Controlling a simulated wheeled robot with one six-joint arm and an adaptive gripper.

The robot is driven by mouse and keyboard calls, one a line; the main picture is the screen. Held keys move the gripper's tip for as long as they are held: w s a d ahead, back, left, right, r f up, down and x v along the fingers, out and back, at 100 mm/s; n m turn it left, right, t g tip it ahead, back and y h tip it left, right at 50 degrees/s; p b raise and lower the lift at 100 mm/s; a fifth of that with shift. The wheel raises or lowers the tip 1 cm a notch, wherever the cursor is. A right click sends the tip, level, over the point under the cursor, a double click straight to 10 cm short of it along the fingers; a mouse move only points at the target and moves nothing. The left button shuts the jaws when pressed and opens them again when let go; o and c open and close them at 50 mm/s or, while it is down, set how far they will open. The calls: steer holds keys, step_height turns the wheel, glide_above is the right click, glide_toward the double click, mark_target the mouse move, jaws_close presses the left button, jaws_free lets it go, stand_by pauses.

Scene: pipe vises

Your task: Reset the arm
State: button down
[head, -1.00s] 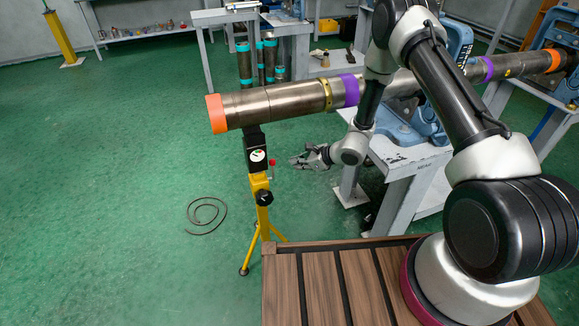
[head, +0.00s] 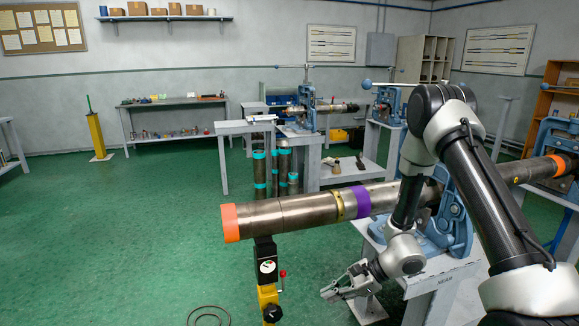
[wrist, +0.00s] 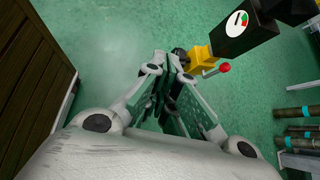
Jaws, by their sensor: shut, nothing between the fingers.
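My gripper (head: 343,288) is in the head view, below the long steel pipe and to the right of the yellow pipe stand. It hangs in free air, shut and empty. The wrist view shows its fingers (wrist: 168,85) together, above the green floor. The pipe (head: 295,213) has an orange end cap and a purple band. It rests on the yellow stand (head: 268,296) and runs behind my arm into a blue vise (head: 455,215) on a grey table. The stand's gauge and red-knobbed lever (wrist: 224,68) show close beyond the fingers in the wrist view.
A grey vise table (head: 440,268) stands right of my gripper. Upright pipes with teal bands (head: 259,172) stand behind the pipe, by another bench. A shelf bench (head: 170,103) and a yellow post (head: 97,135) are far left. The green floor at left is clear.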

steer(key=s+d+r+n+t+h, duration=0.1)
steer(key=s+d+r+n+h, duration=0.2)
steer(key=s+d+r+n, duration=0.2)
steer(key=s+d+r+n+t+h, duration=0.1)
steer(key=s+d+r+n+h, duration=0.2)
steer(key=r, duration=1.7)
steer(key=s+d+r+n+t+h, duration=0.1)
steer(key=s+d+r+n+h, duration=0.3)
steer(key=s+d+r+n, duration=0.5)
steer(key=shift+s+d+r+t, duration=0.3)
steer(key=shift+s+d+r, duration=1.7)
steer(key=shift+d, duration=1.35)
steer(key=shift+w+r, duration=0.25)
